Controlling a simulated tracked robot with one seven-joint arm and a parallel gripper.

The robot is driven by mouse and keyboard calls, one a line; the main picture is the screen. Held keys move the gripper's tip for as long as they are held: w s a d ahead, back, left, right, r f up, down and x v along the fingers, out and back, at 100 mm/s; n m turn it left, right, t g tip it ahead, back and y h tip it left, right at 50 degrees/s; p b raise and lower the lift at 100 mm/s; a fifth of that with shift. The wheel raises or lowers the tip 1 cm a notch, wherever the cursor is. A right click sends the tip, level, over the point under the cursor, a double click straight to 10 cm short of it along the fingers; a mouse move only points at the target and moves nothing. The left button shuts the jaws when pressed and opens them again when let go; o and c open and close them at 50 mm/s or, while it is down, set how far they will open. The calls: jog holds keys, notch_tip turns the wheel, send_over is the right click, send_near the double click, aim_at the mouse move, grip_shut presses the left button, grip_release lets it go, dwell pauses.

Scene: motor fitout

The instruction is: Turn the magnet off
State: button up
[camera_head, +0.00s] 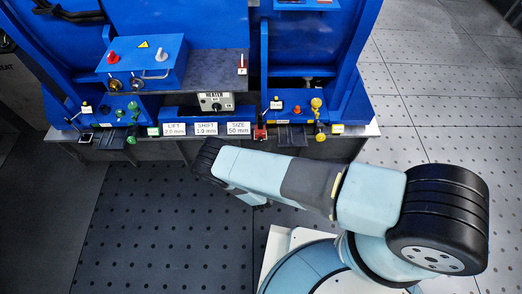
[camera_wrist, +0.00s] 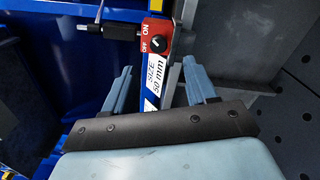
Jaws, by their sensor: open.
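The magnet switch is a red block (camera_wrist: 156,30) with a black round knob (camera_wrist: 160,43) and the words ON and OFF at its left side. It is near the top middle of the wrist view. I cannot tell which word the knob points to. In the head view, a small red part (camera_head: 260,132) beside the "SIZE 50 mm" label (camera_head: 238,128) looks like the same block. My gripper (camera_wrist: 158,64) is open and empty. Its two light blue fingers lie left and right below the block in the picture, apart from the knob. In the head view I cannot make out the fingers.
A black cylinder on a rod (camera_wrist: 122,31) sticks out left of the red block. The blue bench front carries a control box (camera_head: 150,65), a heater unit (camera_head: 214,101), green knobs (camera_head: 131,139) and yellow knobs (camera_head: 317,103). The perforated dark floor (camera_head: 150,215) before it is clear.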

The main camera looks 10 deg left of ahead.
jog(key=shift+v, duration=2.45)
jog(key=shift+a, duration=0.1)
